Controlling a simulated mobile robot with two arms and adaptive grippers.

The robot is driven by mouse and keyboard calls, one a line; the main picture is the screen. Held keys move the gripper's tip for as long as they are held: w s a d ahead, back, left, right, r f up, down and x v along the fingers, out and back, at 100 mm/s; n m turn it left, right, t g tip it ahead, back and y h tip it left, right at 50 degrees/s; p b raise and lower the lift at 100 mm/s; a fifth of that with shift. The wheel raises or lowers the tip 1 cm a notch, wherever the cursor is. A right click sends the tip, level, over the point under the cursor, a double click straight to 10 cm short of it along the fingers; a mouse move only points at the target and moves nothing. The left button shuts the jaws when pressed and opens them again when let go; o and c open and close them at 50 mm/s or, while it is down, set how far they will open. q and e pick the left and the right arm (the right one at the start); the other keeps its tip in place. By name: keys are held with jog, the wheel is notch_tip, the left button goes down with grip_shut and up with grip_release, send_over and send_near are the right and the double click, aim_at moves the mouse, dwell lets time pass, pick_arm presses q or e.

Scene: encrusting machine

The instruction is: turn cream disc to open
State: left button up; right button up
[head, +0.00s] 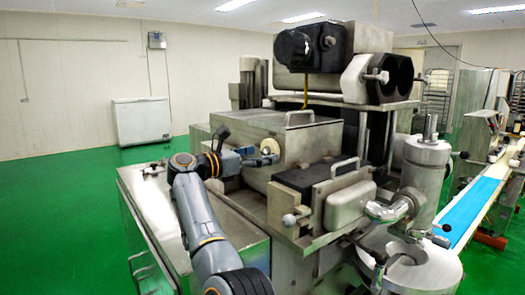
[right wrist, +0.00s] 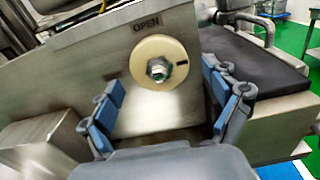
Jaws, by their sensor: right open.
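The cream disc (right wrist: 143,57) is on the steel face of the machine, with a metal nut at its centre and a short black mark on its right side. The word OPEN (right wrist: 146,22) is printed above it. In the head view the disc (head: 270,146) shows small, just right of my right gripper (head: 246,157). In the right wrist view my right gripper (right wrist: 162,76) is open, one blue-padded finger to the lower left of the disc and one to its right. I see no contact with the disc. My left gripper is not in view.
A steel cabinet (head: 235,225) stands below my right arm. Green floor at the left is clear.

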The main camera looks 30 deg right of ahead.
jog(key=shift+d, duration=0.5)
jog(key=shift+a, duration=0.1)
jog(key=shift+c, duration=0.2)
jog(key=c, duration=1.1)
